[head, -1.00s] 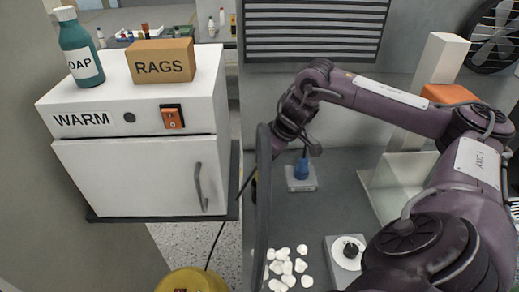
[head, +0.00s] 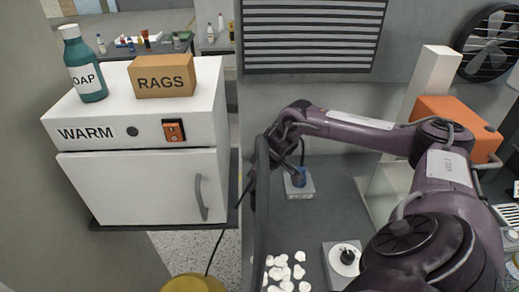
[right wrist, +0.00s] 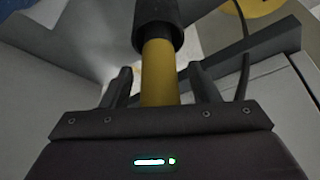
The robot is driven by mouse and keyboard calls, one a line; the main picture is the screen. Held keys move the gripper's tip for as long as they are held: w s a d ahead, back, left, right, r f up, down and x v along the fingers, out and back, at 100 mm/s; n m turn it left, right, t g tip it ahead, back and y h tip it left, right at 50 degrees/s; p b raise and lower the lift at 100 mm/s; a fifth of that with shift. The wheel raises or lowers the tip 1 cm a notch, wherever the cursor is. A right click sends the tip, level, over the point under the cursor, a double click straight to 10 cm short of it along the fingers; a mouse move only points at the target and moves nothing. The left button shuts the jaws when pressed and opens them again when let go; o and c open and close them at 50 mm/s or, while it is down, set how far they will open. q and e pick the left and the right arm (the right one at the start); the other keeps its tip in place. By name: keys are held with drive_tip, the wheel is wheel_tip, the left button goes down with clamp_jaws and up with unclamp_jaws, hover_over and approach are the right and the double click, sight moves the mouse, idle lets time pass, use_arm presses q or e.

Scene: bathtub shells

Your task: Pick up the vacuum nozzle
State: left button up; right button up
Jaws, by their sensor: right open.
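A yellow tube with a black collar, which looks like the vacuum nozzle (right wrist: 158,68), stands upright in the right wrist view. My right gripper (right wrist: 160,78) is open, with one finger on each side of the yellow part. My left gripper is not in view.
A blue item on a small plate (head: 299,192), white shells (head: 283,272) and a round white disc (head: 345,258) lie on the bench. A white warmer cabinet (head: 140,185) stands left. A black cable (right wrist: 243,55) hangs near the nozzle.

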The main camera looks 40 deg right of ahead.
drive_tip(key=c, duration=1.1)
drive_tip(key=shift+o, duration=0.2)
drive_tip(key=shift+r, duration=0.1)
